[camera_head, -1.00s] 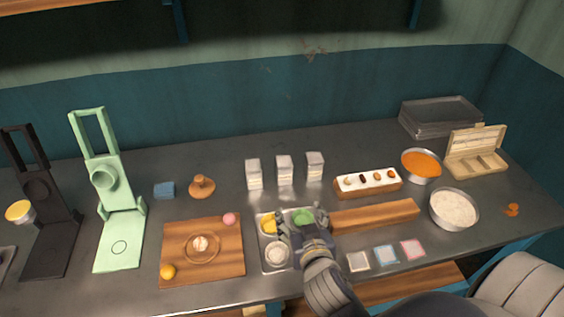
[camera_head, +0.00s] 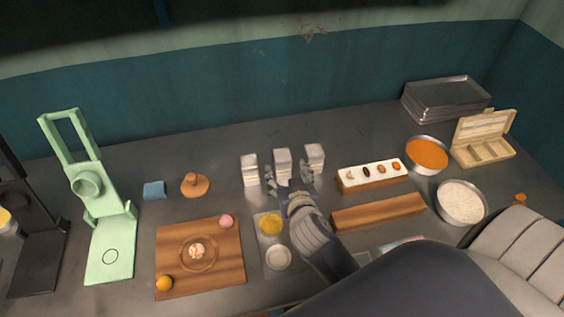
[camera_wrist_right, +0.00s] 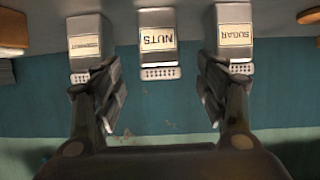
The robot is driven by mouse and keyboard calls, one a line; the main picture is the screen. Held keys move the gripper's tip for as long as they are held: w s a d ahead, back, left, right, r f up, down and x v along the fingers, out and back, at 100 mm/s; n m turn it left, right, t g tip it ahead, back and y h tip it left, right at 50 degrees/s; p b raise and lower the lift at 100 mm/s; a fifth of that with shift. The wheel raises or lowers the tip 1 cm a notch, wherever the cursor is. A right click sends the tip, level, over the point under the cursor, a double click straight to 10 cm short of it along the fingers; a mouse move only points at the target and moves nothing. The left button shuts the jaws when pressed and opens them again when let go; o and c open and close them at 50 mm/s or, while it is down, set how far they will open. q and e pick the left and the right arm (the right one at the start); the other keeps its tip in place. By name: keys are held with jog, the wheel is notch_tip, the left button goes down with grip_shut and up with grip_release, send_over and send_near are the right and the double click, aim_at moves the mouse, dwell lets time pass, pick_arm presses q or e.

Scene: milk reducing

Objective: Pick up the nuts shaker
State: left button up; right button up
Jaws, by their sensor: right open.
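The nuts shaker (camera_head: 282,163) is the middle one of three grey-white shakers in a row. In the right wrist view its label reads NUTS, upside down, on the shaker (camera_wrist_right: 157,42). My right gripper (camera_head: 288,183) is open and empty just in front of it. In the right wrist view the open fingers (camera_wrist_right: 158,97) stand to either side of the nuts shaker's line, apart from it. The gripper hides the lower part of the shaker in the head view. My left gripper is not in view.
The left shaker (camera_head: 250,170) and the sugar shaker (camera_wrist_right: 234,38) stand close on both sides. A tray (camera_head: 275,268) with bowls and a wooden board (camera_head: 230,280) lie in front. A white-topped wooden holder (camera_head: 372,180) is to the right. The counter behind the shakers is clear.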

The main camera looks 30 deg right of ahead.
aim_at(284, 166)
jog(key=p+x, duration=0.1)
jog(key=x, duration=0.3)
jog(key=shift+w+d+f+p, duration=0.1)
jog(key=shift+w+p, duration=0.05)
jog(key=shift+p, duration=0.2)
jog(key=shift+w+d+f, duration=0.1)
jog(key=shift+w+f, duration=0.1)
jog(key=shift+w, duration=0.1)
jog(key=shift+w+f, duration=0.1)
jog(key=shift+w, duration=0.05)
jog(key=shift+c, duration=0.8)
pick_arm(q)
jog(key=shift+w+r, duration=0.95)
pick_arm(e)
jog(key=c, duration=1.1)
